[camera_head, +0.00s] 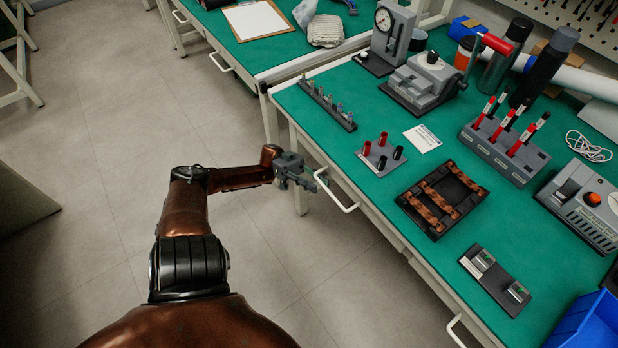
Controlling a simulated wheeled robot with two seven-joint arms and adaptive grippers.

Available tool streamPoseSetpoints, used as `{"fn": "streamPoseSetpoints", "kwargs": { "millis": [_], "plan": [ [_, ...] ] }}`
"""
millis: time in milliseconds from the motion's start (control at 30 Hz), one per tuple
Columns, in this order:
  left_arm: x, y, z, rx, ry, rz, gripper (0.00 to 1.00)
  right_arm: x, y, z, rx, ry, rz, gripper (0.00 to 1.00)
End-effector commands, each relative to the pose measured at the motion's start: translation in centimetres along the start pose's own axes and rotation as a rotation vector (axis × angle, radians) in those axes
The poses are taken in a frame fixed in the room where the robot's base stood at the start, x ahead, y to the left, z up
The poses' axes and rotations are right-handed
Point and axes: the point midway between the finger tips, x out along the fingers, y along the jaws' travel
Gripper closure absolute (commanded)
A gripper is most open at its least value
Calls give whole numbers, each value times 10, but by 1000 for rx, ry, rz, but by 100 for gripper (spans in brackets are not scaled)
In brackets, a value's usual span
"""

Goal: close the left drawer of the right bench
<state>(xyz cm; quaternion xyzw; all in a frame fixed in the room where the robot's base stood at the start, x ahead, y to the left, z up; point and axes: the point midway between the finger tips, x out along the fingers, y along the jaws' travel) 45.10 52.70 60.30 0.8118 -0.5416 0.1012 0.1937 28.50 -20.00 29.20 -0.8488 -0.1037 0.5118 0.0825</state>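The right bench (388,205) has a green top and a pale frame. Its left drawer has a pale bar handle (340,196) on the front edge. The drawer front looks about flush with the bench front; any small gap is too fine to tell. My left gripper (317,180) is dark grey and comes in from the left. Its fingertips are close to the far end of the handle; I cannot tell whether they touch it. The finger spacing is too small to judge, and nothing is seen held. My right gripper is out of view.
Another handle (456,328) sits nearer on the same bench front. A grey peg strip (328,107), a socket plate (381,156) and a dark busbar tray (442,200) lie on the bench. Another green bench (285,50) adjoins at the back left. The floor (110,120) is clear.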

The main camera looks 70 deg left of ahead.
Motion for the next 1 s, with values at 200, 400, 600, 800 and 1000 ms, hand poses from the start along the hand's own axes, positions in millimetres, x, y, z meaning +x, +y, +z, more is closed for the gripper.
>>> {"fn": "streamPoseSetpoints", "kwargs": {
  "millis": [200, 400, 600, 800, 1000],
  "plan": [
    [-30, -2, 0, 1, 0, -2, 76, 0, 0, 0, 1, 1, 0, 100],
    [-41, 0, 0, 1, 1, 0, 76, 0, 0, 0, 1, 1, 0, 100],
    [-43, 0, 0, 1, 0, 0, 76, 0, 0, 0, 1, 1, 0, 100],
    [-43, 0, 0, 1, 0, 0, 76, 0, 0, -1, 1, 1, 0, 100],
    [-43, 0, 0, 0, 0, 0, 76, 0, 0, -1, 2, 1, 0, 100]
  ]
}}
